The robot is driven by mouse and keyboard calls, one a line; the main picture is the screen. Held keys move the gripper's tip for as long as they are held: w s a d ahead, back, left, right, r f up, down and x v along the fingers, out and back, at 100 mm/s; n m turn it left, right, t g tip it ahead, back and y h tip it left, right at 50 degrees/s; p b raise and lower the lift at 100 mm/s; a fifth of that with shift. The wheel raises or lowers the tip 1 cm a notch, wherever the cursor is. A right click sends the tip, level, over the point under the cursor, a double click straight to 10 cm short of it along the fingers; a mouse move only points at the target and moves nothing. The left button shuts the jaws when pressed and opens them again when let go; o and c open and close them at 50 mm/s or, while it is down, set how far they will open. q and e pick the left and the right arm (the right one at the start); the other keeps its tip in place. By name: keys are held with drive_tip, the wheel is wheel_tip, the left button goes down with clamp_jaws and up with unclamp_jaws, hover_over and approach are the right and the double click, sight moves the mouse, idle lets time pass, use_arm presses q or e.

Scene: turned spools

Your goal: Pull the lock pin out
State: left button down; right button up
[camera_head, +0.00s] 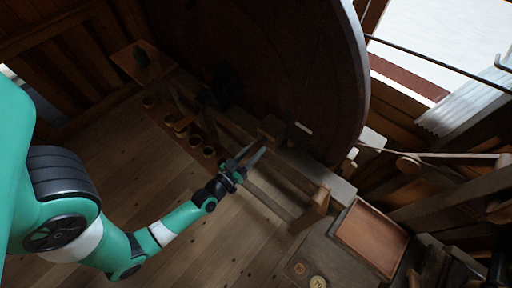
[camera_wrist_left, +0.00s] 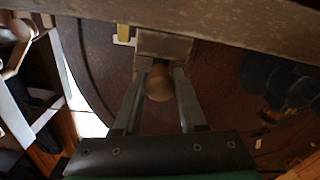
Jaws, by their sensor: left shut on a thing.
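My left gripper (camera_head: 255,156) reaches in from the left to the wooden frame beneath the big wheel. In the left wrist view, its two fingers (camera_wrist_left: 160,98) stand on either side of a rounded brown wooden knob (camera_wrist_left: 158,84), which appears to be the head of the lock pin. The gripper is shut on this knob. The knob sits against a pale square block (camera_wrist_left: 163,46) under a beam, and the pin's shaft is hidden. In the head view the fingers cover the knob. My right gripper is not in view.
A large dark wheel (camera_head: 270,60) rises just behind the gripper. An empty wooden tray (camera_head: 372,237) and two small discs (camera_head: 318,281) are at lower right. Several small cups (camera_head: 196,141) stand in a row to the left. The plank floor (camera_head: 125,150) is clear.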

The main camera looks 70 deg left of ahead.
use_arm(q)
drive_tip(key=shift+v, duration=1.2)
drive_tip(key=shift+w+r, duration=0.1)
drive_tip(key=shift+c, duration=2.3)
unclamp_jaws()
drive_tip(key=shift+s, duration=0.2)
